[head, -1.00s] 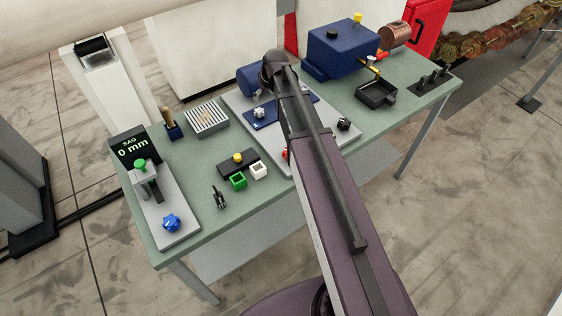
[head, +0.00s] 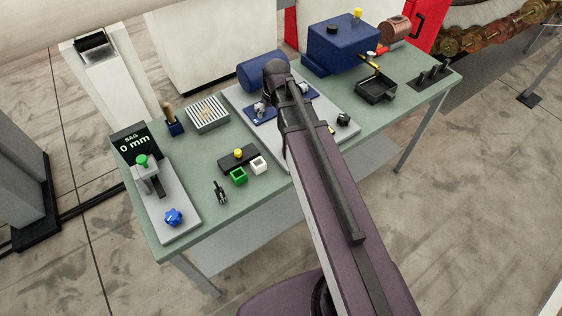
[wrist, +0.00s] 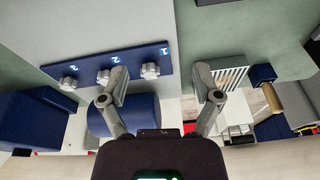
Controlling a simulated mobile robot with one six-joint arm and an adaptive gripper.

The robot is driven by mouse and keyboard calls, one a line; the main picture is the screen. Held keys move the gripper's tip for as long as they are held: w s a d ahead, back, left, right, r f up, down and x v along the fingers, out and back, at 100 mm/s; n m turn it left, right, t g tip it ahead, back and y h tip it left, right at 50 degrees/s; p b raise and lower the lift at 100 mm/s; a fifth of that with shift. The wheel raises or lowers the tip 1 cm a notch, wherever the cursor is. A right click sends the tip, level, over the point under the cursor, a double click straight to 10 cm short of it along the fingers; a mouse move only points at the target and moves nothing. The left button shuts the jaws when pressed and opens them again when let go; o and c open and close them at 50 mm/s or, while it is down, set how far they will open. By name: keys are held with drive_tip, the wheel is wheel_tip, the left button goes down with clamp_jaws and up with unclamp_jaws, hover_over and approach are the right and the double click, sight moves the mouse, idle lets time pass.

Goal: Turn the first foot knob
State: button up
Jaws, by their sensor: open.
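A blue plate with three pale grey foot knobs shows in the wrist view; its bare part is at the plate (wrist: 127,70). The knob by the mark that looks like 1 (wrist: 150,70) is at the right end. My gripper (wrist: 161,80) is open and empty. The right-end knob appears between its fingers, nearer the left one; I cannot tell the height gap. In the head view my arm covers part of the blue plate (head: 262,117) and most of my gripper.
A blue cylinder (head: 262,72) lies behind the plate. A striped block (head: 207,114) and a wooden-handled tool (head: 170,117) stand to the left. A blue box (head: 342,47) and black tray (head: 376,92) are to the right. A sag gauge (head: 135,142) reads 0 mm.

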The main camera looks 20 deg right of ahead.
drive_tip(key=s+f+b, duration=0.2)
drive_tip(key=s+f, duration=0.1)
drive_tip(key=s, duration=0.1)
drive_tip(key=s+f+m+g+b, duration=0.1)
drive_tip(key=s+f+b, duration=0.1)
drive_tip(key=s+b, duration=0.1)
drive_tip(key=s+f+m+g+b, duration=0.1)
drive_tip(key=s+f+b, duration=0.2)
drive_tip(key=s, duration=0.3)
drive_tip(key=shift+a+f+h, duration=0.15)
drive_tip(key=shift+f+h, duration=0.2)
drive_tip(key=shift+h, duration=0.05)
drive_tip(key=shift+s+f+b, duration=0.4)
drive_tip(key=shift+f+b, duration=0.1)
drive_tip(key=shift+b, duration=0.1)
drive_tip(key=shift+s, duration=0.15)
drive_tip(key=shift+s, duration=0.25)
idle(0.6)
